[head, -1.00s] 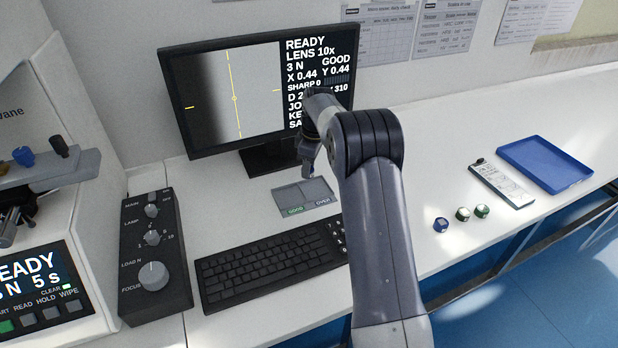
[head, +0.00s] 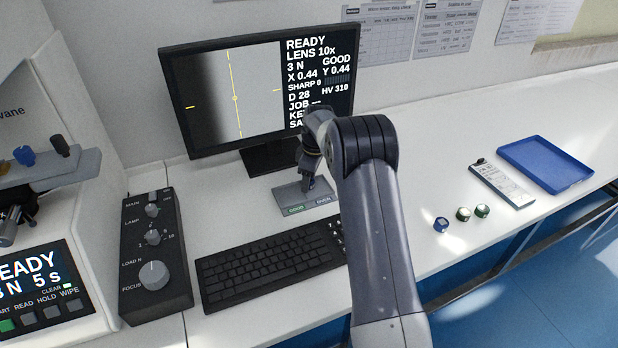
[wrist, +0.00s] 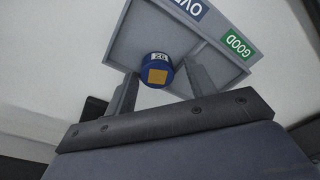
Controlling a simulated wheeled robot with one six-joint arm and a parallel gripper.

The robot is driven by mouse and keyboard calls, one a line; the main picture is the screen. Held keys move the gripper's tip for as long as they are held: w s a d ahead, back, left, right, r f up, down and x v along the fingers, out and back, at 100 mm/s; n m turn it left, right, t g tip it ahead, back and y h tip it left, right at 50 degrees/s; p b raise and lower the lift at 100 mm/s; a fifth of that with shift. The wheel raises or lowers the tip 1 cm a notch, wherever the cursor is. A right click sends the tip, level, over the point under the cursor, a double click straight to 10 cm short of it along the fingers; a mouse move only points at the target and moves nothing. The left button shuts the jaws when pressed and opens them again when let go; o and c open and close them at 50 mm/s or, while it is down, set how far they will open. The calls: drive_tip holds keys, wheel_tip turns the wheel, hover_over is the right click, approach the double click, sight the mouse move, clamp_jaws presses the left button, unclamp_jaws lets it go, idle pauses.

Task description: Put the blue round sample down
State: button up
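The blue round sample (wrist: 158,71) shows in the wrist view, with an orange square face and a small white label. It is between the fingertips of my gripper (wrist: 160,78). The fingers stand apart, with a narrow gap on each side of the sample, so my gripper looks open around it. The sample is at the grey tray (wrist: 125,42), which has a green GOOD label (wrist: 238,45) and a blue OVER label (wrist: 187,6). I cannot tell which compartment it is in. In the head view my gripper (head: 308,187) reaches down to the tray (head: 286,196); the sample is hidden there.
A keyboard (head: 268,263) lies just in front of the tray and a monitor (head: 222,95) stands behind. A control box (head: 155,255) is at left.

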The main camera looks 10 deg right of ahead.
wheel_tip(320, 180, up, 12)
drive_tip(key=d, duration=0.1)
drive_tip(key=shift+s+d, duration=0.15)
drive_tip(key=shift+s, duration=0.2)
drive_tip(key=shift+c, duration=0.6)
idle(1.0)
